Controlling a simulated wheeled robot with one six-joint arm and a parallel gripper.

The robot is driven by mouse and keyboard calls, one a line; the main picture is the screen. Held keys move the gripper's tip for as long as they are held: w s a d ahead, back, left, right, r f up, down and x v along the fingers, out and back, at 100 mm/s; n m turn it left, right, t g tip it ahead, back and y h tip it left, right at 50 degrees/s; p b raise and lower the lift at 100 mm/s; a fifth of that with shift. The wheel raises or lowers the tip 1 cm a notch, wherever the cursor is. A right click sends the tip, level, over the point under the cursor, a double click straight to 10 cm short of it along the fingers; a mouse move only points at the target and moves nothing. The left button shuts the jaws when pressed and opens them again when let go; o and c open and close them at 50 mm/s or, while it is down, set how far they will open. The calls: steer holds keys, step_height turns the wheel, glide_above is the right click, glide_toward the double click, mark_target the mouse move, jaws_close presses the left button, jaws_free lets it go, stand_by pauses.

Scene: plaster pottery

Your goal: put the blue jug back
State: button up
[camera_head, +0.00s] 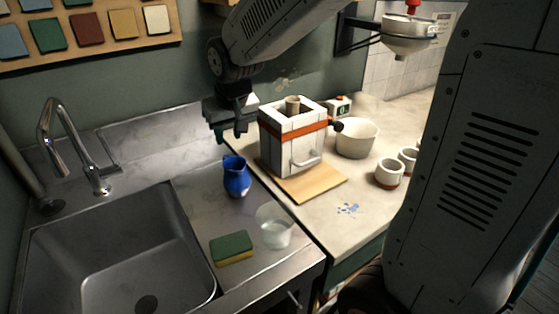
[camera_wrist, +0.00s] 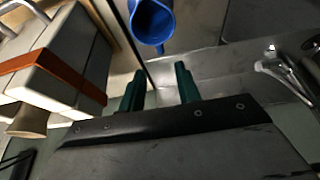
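The blue jug (camera_head: 236,178) stands upright on the steel draining board between the sink and the pale counter. In the wrist view the jug (camera_wrist: 152,24) shows at the top, its opening towards the camera, beyond my fingertips. My gripper (camera_head: 231,134) is above and behind the jug in the head view, apart from it. In the wrist view my gripper (camera_wrist: 158,78) has its two green fingers spread with nothing between them.
A white block mould with an orange strap (camera_head: 290,138) stands on a wooden board (camera_head: 318,188) close right of my gripper. A glass (camera_head: 273,228) and a green-yellow sponge (camera_head: 232,248) are in front of the jug. The sink (camera_head: 110,250) and tap (camera_head: 88,170) are left. White bowl (camera_head: 357,139) and cups stand right.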

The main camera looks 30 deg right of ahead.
steer(key=s+d+r+g, duration=0.1)
steer(key=s+r, duration=0.1)
steer(key=s, duration=1.2)
steer(key=s+d+r+g, duration=0.1)
steer(key=s+d+g, duration=0.1)
steer(key=s, duration=1.2)
steer(key=shift+s+r, duration=0.35)
